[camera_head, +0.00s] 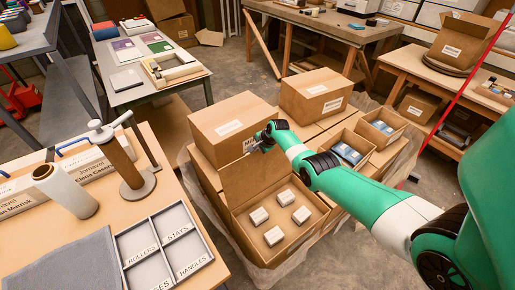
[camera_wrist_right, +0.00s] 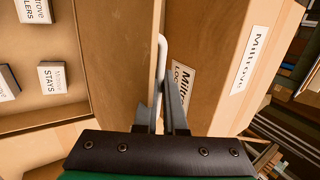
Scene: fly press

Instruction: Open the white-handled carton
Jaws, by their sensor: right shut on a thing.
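The carton (camera_head: 318,212) stands with its top open, and several small white labelled boxes lie inside. Its lid panel (camera_head: 245,182) stands raised at the back edge, close in front of a closed box. In the right wrist view the lid (camera_wrist_right: 115,60) rises on edge, with a white handle (camera_wrist_right: 162,52) along it. My right gripper (camera_head: 257,143) is at the upper part of the lid. In the wrist view its jaws (camera_wrist_right: 161,112) are shut on the white handle. Its fingertips are small and partly hidden in the head view. My left gripper is not in view.
Closed boxes (camera_head: 232,124) stand right behind the lid. Smaller open cartons (camera_head: 352,148) stand to the right, beyond my right arm. A bench at left holds a compartment tray (camera_head: 163,248), a grey cloth (camera_head: 70,262) and a white roll (camera_head: 65,190).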

